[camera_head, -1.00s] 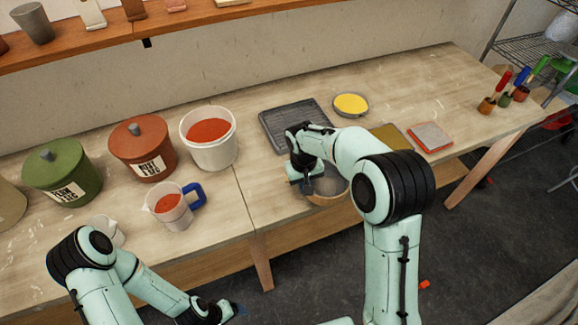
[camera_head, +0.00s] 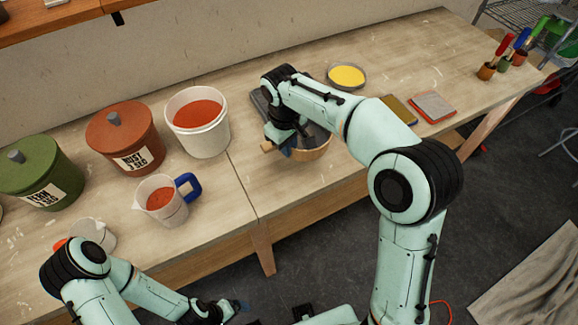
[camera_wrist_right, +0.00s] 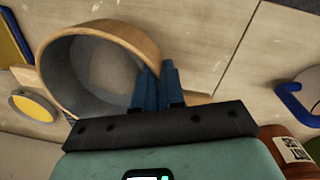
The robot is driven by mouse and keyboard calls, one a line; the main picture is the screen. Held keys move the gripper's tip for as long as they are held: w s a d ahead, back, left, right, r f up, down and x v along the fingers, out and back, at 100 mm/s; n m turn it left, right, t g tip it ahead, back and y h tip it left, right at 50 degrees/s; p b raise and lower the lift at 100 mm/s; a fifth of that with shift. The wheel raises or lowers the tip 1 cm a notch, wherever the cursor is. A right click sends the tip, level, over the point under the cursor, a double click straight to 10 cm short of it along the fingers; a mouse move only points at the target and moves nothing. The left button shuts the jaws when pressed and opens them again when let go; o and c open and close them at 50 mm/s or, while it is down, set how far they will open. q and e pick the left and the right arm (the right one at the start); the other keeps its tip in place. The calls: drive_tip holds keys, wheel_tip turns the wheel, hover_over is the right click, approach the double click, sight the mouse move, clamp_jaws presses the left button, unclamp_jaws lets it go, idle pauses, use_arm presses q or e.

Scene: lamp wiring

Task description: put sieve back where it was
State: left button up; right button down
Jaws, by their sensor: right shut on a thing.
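The sieve (camera_head: 318,152), a round pale-wood hoop with a grey mesh, is partly hidden behind my right arm in the head view. A short wooden piece (camera_head: 267,147) sticks out to the left of the gripper. My right gripper (camera_head: 288,150) is shut on the sieve's side. In the right wrist view, the blue fingers (camera_wrist_right: 158,88) pinch the near side of the sieve's hoop (camera_wrist_right: 140,40). I cannot tell whether it touches the table. My left gripper (camera_head: 238,306) is low in front of the table; its opening is unclear.
A dark ridged tray (camera_head: 257,103) lies mostly hidden behind my right arm. A dish of yellow powder (camera_head: 347,76) and a sanding-type pad (camera_head: 433,106) lie to the right. A white bucket (camera_head: 198,125), measuring jug (camera_head: 163,200) and lidded pots (camera_head: 125,137) stand left.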

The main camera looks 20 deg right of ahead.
wheel_tip(320, 180, down, 3)
drive_tip(key=shift+w+f, duration=0.15)
wheel_tip(320, 180, down, 6)
drive_tip(key=shift+r+b, duration=0.25)
drive_tip(key=shift+b, duration=0.2)
drive_tip(key=c, duration=1.2)
unclamp_jaws()
